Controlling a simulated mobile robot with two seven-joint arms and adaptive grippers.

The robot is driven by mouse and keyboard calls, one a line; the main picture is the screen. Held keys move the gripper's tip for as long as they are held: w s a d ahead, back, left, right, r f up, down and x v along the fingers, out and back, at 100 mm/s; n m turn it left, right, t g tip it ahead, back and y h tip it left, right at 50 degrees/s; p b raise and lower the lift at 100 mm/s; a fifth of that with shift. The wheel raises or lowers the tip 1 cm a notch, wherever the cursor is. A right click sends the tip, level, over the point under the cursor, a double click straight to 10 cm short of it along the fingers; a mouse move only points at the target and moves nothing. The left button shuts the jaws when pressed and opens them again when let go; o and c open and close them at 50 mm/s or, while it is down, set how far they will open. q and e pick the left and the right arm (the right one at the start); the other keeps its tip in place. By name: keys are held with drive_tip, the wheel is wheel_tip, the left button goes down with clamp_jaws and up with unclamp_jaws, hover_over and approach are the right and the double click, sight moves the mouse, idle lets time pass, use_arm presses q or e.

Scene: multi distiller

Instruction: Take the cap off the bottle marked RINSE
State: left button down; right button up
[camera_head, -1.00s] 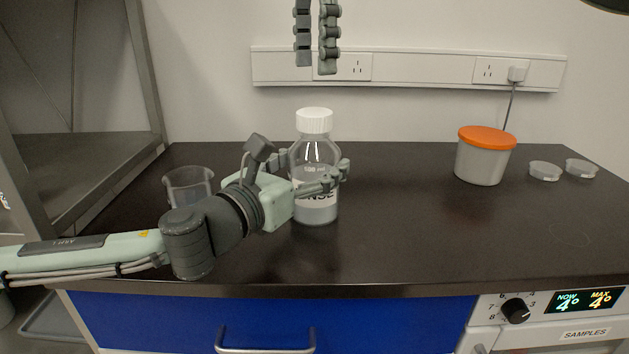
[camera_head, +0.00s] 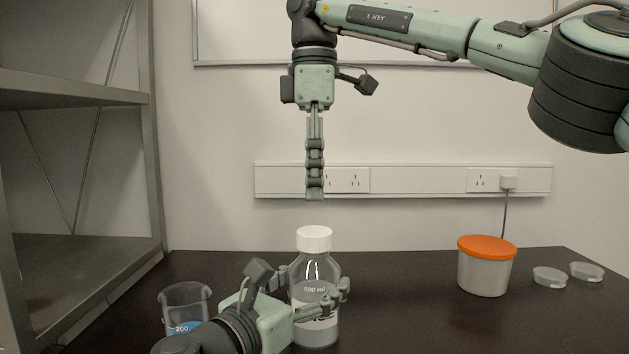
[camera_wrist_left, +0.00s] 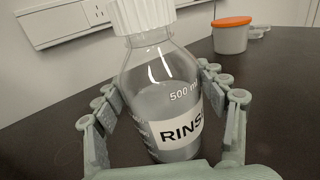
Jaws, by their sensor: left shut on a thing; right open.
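The bottle (camera_head: 315,268) stands upright on the dark bench with its white ribbed cap (camera_head: 314,239) on top. In the left wrist view the bottle (camera_wrist_left: 160,75) shows a label reading RINS, its last part hidden by a finger, and the cap (camera_wrist_left: 146,14) is cut off by the top edge. My left gripper (camera_head: 312,281) is shut on the bottle's body, one finger on each side. My right gripper (camera_head: 315,197) is open and empty, pointing straight down above the cap with a gap between. Its fingers line up edge-on, so their spread is hidden.
A glass beaker (camera_head: 186,298) with a blue mark stands left of the bottle, close to my left wrist. A white tub with an orange lid (camera_head: 486,272) and two small clear dishes (camera_head: 549,277) (camera_head: 587,271) stand right. A metal shelf (camera_head: 70,241) borders the left side.

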sight(314, 231)
wheel_tip(314, 231, down, 8)
drive_tip(key=shift+r, duration=0.15)
drive_tip(key=shift+c, duration=0.2)
